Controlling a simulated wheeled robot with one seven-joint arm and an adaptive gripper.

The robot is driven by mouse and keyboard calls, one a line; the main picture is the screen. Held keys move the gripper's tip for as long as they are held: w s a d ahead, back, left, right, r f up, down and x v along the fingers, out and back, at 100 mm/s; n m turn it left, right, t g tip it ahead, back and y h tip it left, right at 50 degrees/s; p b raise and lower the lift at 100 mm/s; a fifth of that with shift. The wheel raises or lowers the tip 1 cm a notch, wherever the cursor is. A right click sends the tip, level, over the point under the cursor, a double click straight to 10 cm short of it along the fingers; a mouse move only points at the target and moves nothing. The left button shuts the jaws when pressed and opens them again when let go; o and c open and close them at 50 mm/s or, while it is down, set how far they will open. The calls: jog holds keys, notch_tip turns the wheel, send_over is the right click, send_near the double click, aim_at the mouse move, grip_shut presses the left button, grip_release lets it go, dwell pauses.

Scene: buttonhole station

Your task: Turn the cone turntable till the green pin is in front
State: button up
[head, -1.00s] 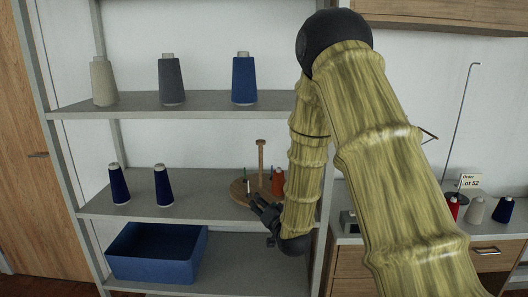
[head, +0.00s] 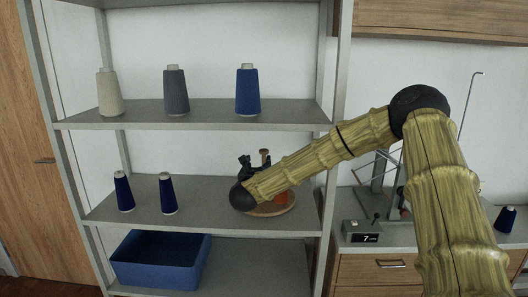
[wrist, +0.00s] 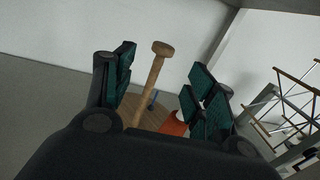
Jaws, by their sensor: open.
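The cone turntable (head: 272,210) is a round wooden disc on the middle shelf, partly hidden behind my arm. Its wooden post (head: 264,156) stands up from it; the wrist view shows the post (wrist: 152,85) between my open fingers, and I cannot tell whether they touch it. An orange-red cone (head: 281,196) sits on the disc, and it also shows in the wrist view (wrist: 175,124) near the right-hand finger. A small blue thing (wrist: 152,101) shows behind the post. My gripper (head: 248,162) is open and empty. I see no green pin.
Two navy cones (head: 123,192) stand left on the same shelf (head: 210,200). Grey, beige and blue cones stand on the shelf above (head: 210,113). A blue bin (head: 160,260) is below. A shelf upright (head: 330,190) is close to my arm.

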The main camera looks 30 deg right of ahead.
aim_at(263, 153)
jog(key=shift+m, duration=0.4)
jog(key=p+x, duration=0.1)
jog(key=x, duration=0.2)
jog(key=p+x, duration=0.1)
jog(key=x, duration=0.2)
jog(key=p+x, duration=0.2)
jog(key=x, duration=0.1)
jog(key=shift+w+d+r, duration=0.2)
jog(key=shift+d+r, duration=0.1)
jog(key=shift+d, duration=0.15)
jog(key=shift+w+d+f+p, duration=0.1)
jog(key=shift+w+d+p, duration=0.2)
jog(key=shift+w+d, duration=0.15)
grip_shut()
